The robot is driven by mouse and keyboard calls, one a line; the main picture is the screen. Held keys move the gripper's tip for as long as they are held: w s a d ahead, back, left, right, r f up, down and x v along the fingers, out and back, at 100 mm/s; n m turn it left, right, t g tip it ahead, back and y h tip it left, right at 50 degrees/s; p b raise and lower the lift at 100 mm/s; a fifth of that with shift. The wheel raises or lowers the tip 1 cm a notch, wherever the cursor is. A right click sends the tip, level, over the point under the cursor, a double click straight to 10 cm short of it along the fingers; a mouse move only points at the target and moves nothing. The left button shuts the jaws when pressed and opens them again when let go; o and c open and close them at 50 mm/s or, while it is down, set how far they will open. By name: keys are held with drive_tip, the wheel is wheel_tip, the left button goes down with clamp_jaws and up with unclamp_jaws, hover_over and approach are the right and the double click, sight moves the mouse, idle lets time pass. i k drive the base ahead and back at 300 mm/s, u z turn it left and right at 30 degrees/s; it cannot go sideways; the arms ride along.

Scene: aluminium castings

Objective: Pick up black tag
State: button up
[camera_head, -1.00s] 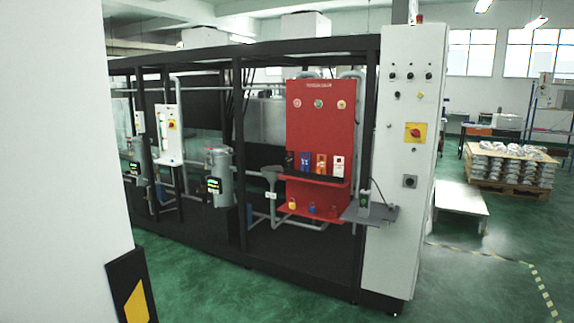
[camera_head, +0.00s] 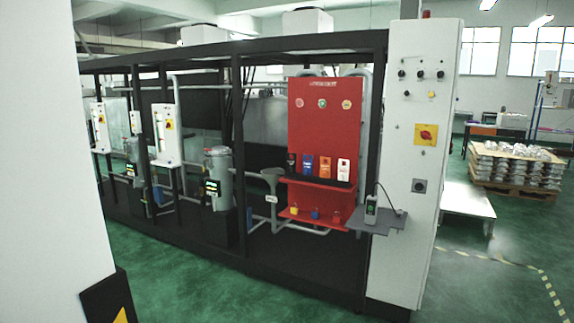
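The black tag (camera_head: 291,163) is small in the head view. It is the leftmost in a row of tags on a red board (camera_head: 324,120) in the middle of the picture. A blue tag (camera_head: 308,165), an orange tag (camera_head: 326,168) and a white tag (camera_head: 343,170) stand to its right. The tags sit just above a dark-edged shelf on the board. The black tag is hard to make out against the dark frame beside it. My gripper is not in this view.
Padlock-like items lie on a lower red shelf (camera_head: 312,222). A grey shelf (camera_head: 375,219) with a handheld device juts out at right, beside a white control cabinet (camera_head: 410,160). A white column (camera_head: 50,180) fills the left edge. Green floor (camera_head: 230,280) in front is clear.

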sight(291, 163)
drive_tip(key=u, duration=0.2)
drive_tip(key=i, duration=1.5)
drive_tip(key=z, duration=0.8)
drive_tip(key=i, duration=1.4)
